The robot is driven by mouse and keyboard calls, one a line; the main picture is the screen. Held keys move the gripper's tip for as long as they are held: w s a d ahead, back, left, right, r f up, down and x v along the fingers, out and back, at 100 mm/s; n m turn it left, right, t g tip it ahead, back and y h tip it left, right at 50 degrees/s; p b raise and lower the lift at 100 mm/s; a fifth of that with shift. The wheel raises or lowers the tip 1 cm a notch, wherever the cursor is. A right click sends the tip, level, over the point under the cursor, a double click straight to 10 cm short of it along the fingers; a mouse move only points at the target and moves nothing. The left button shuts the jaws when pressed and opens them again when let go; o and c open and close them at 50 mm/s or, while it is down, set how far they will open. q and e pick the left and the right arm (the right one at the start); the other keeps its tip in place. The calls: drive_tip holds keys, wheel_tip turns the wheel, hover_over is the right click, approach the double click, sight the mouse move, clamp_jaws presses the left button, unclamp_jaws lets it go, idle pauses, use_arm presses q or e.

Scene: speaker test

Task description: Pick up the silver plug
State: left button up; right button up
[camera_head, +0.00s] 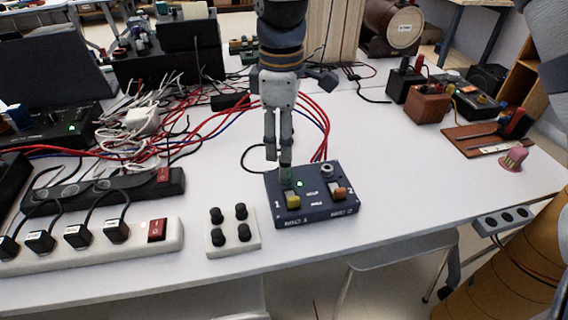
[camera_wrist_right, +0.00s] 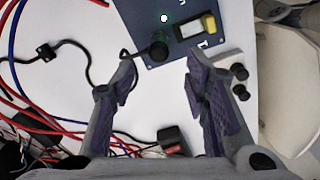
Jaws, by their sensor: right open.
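My right gripper (camera_head: 278,156) points down over the back left corner of a dark blue box (camera_head: 318,205) with switches marked 1 and 2. In the right wrist view the gripper (camera_wrist_right: 160,66) is open, and a dark round plug (camera_wrist_right: 158,51) with a black cable shows between and just beyond its fingertips, on the box. In the head view this plug (camera_head: 285,174) is partly hidden by the fingers. It looks dark, not clearly silver. A silver ring-shaped socket or plug end (camera_head: 327,170) sits at the box's back right. My left gripper is not in view.
A small white block with black knobs (camera_head: 232,230) stands left of the box. A white power strip (camera_head: 95,250) lies farther left. Red and blue cables (camera_head: 312,118) run behind the gripper. The white table (camera_head: 405,180) is clear to the right, up to a pink bell-shaped object (camera_head: 513,158).

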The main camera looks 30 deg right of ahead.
drive_tip(key=f, duration=0.5)
drive_tip(key=shift+s+d+f, duration=0.1)
drive_tip(key=shift+d+f, duration=0.15)
clamp_jaws()
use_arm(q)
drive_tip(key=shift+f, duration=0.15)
use_arm(e)
drive_tip(key=shift+r, duration=0.1)
